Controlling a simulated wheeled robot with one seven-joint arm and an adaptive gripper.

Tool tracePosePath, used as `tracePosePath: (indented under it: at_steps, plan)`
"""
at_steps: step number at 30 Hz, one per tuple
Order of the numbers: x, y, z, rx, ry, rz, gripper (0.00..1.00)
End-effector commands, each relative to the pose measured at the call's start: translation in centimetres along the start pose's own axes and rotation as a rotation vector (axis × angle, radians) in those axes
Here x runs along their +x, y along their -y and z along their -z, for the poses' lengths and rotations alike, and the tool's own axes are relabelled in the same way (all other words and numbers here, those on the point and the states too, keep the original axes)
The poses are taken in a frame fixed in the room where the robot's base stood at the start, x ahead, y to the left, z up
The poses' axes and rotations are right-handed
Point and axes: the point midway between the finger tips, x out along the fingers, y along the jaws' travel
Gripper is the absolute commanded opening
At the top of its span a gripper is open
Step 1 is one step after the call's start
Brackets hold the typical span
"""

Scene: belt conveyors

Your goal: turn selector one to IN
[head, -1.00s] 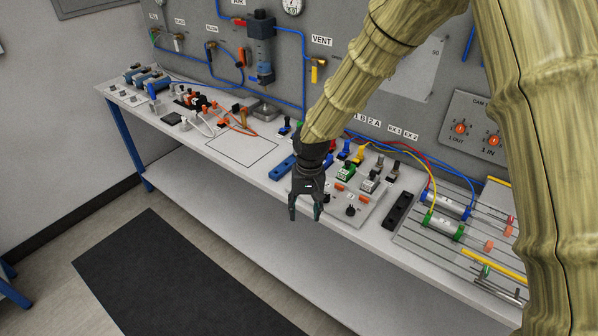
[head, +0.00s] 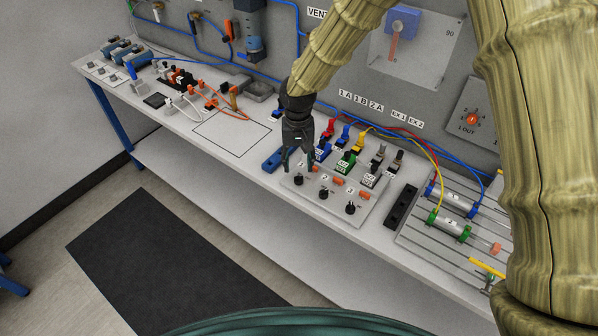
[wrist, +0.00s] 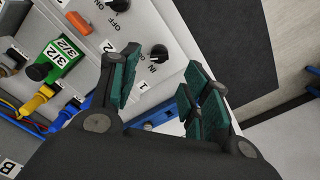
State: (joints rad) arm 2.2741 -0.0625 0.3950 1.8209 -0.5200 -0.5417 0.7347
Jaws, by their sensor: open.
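Selector one is a small black knob (head: 298,180) at the left end of the front row on the grey valve panel (head: 333,208). In the wrist view the knob (wrist: 158,52) stands beside an IN label and near the number 1. Its exact pointing direction is too small to tell. My gripper (head: 298,165) hangs fingers down just above and behind this knob in the head view. In the wrist view my gripper (wrist: 163,68) is open, with its teal finger pads apart and the knob showing in the gap near the tips. Nothing is held.
Two more black knobs, the middle one (head: 323,193) and the right one (head: 350,208), stand close by. Coloured valves such as the green one (head: 346,162) rise behind. A blue block (head: 272,160) lies left of the panel. A black rack (head: 401,207) stands to the right.

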Motion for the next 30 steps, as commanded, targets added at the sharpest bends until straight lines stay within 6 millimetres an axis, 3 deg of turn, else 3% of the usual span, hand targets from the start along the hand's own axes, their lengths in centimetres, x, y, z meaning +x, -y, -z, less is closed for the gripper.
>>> tracePosePath:
  at_steps: [15, 30]
  plan:
    - [5.6, -0.2, -0.1, 0.002, 0.001, 0.0, 0.47]
    - [6.6, -0.3, -0.1, 0.003, 0.0, 0.0, 0.47]
